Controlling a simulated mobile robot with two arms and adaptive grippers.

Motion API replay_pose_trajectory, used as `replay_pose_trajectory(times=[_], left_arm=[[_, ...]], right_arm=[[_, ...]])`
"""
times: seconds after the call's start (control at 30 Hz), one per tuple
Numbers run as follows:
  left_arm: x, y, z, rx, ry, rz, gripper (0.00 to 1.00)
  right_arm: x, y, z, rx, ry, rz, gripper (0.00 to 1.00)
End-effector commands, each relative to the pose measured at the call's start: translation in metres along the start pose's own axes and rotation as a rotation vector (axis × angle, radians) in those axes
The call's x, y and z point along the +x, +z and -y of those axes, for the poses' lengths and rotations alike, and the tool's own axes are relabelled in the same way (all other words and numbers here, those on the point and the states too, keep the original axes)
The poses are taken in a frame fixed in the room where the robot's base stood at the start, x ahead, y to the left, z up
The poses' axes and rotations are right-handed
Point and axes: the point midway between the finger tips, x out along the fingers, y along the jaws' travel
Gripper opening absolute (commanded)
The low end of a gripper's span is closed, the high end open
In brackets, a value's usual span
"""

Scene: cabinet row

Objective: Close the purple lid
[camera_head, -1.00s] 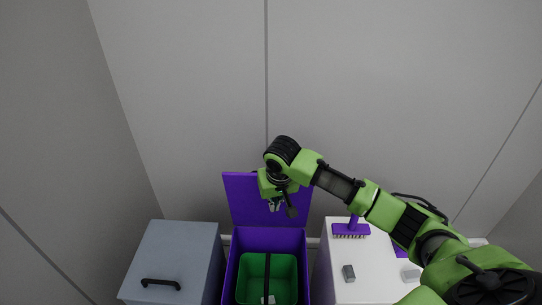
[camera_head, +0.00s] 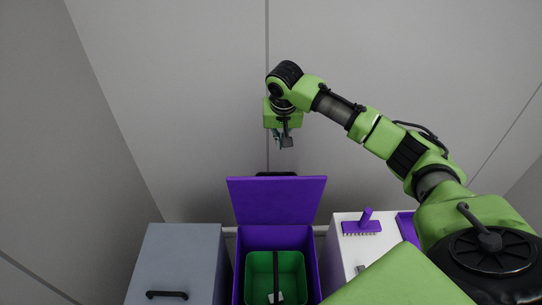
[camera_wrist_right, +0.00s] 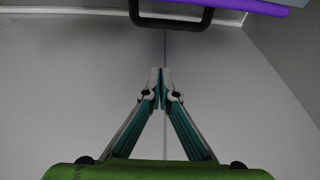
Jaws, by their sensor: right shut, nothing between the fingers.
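The purple lid (camera_head: 277,202) stands open and raised at the back of a purple box (camera_head: 235,270) in the head view. A dark handle (camera_head: 277,174) shows just above its top edge. The handle (camera_wrist_right: 172,22) and a strip of purple lid (camera_wrist_right: 258,6) also show along the top of the right wrist view. My right gripper (camera_head: 281,146) hangs above the lid's top edge in the head view, apart from it. Its fingertips (camera_wrist_right: 160,88) meet in the right wrist view, with nothing between them. My left gripper is not in view.
A green bin (camera_head: 254,278) with a dark bar across it sits inside the purple box. A grey cabinet (camera_head: 180,260) stands at left. A white cabinet (camera_head: 342,252) at right carries a purple brush (camera_head: 362,226). The grey wall rises close behind.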

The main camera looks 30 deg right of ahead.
Motion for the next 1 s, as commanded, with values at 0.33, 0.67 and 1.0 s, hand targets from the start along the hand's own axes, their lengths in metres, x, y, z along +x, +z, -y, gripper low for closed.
replay_pose_trajectory(times=[0.33,0.67,1.0], left_arm=[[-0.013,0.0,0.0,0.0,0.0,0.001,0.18],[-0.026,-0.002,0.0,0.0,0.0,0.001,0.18],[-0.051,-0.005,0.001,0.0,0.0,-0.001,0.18]], right_arm=[[0.04,0.0,-0.001,0.003,0.003,0.005,0.0],[0.099,-0.001,-0.001,0.003,0.002,0.001,0.0],[0.086,0.032,-0.001,0.0,0.001,-0.001,0.0]])
